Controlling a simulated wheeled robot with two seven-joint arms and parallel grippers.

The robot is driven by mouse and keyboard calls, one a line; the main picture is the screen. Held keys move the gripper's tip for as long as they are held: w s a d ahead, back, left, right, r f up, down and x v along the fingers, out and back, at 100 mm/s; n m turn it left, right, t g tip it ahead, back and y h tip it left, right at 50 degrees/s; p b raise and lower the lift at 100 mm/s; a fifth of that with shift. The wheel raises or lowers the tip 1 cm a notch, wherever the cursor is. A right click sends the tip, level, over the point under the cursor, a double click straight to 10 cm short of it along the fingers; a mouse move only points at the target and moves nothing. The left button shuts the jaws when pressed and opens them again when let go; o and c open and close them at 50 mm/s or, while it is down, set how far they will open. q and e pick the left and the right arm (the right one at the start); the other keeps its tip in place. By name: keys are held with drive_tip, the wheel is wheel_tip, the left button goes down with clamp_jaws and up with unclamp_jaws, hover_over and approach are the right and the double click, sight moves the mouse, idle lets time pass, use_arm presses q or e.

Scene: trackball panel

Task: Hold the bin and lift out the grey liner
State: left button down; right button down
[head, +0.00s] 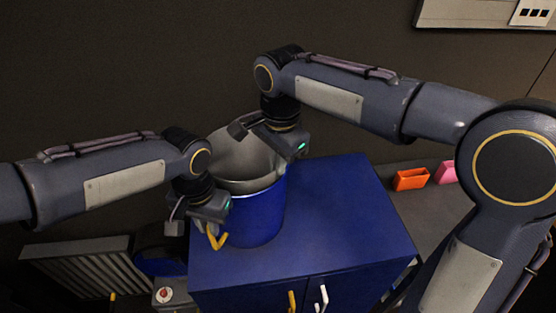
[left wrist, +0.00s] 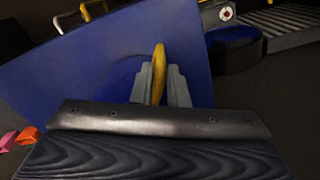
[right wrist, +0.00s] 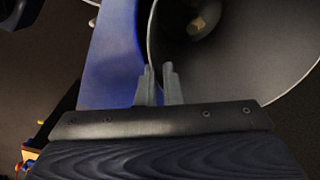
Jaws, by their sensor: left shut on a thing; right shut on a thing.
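The blue bin (head: 257,216) stands on a blue cabinet. The grey liner (head: 246,160) sticks up out of it and leans a little, its lower part hidden inside the bin. My left gripper (head: 214,226) is shut on the bin's yellow handle (head: 218,240) at the bin's left front; the handle also shows between the fingers in the left wrist view (left wrist: 159,70). My right gripper (head: 279,158) is at the liner's upper right edge. In the right wrist view its fingers (right wrist: 158,82) are shut on the liner's rim (right wrist: 149,40), with the liner's inside to the right.
The blue cabinet top (head: 340,215) is clear to the right of the bin. An orange container (head: 411,180) and a pink one (head: 446,173) stand further right on a grey surface. A box with a red button (head: 165,294) and a slatted grey panel (head: 85,268) are at lower left.

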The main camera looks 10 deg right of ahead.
drive_tip(key=shift+r, duration=4.3)
use_arm(q)
drive_tip(key=c, duration=1.3)
unclamp_jaws()
drive_tip(key=shift+c, duration=0.2)
drive_tip(key=shift+r, duration=0.1)
